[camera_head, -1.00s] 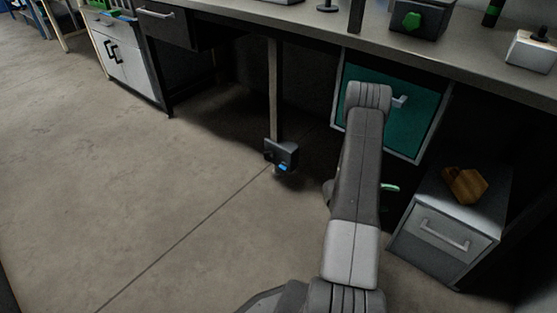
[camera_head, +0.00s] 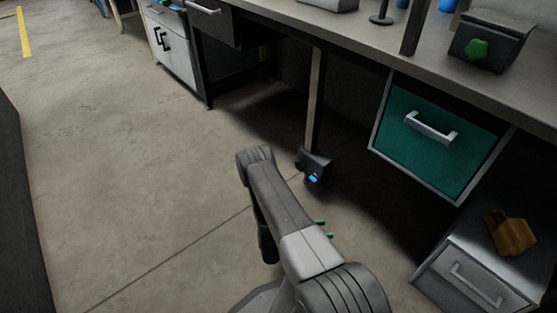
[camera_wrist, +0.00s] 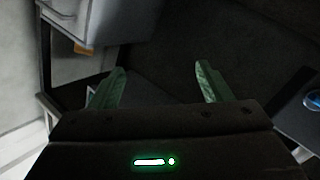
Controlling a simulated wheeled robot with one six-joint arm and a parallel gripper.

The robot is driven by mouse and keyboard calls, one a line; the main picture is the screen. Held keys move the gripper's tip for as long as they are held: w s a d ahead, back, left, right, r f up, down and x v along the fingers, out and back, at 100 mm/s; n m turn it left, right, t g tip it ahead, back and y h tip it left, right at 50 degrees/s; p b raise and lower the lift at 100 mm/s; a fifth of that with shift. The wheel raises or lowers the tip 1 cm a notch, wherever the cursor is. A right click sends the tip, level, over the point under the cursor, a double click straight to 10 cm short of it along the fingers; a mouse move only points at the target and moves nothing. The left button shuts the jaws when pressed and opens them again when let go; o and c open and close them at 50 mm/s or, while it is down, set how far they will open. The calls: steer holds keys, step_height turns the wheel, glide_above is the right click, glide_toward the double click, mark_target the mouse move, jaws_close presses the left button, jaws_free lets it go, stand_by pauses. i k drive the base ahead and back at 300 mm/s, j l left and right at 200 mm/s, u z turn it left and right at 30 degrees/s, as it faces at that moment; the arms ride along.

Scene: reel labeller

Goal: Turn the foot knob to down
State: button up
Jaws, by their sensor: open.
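The foot knob (camera_head: 313,179) is a small blue knob on a dark box (camera_head: 316,160) at the foot of a bench leg. It lies just beyond my arm in the head view. In the wrist view the blue knob (camera_wrist: 312,101) shows at the right edge, partly cut off. The knob's pointer direction is too small to tell.
A teal drawer (camera_head: 425,155) hangs under the bench (camera_head: 360,55) at right. A grey drawer unit (camera_head: 470,275) with a brown block (camera_head: 510,232) on it stands at lower right. A white cabinet (camera_head: 173,50) stands behind left. The floor at left is clear.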

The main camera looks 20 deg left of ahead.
mark_target(301, 165)
steer(key=i+j+u, duration=0.1)
steer(key=i+u, duration=0.4)
steer(key=i+l+u, duration=0.1)
steer(key=i+u, duration=0.4)
steer(key=k, duration=0.05)
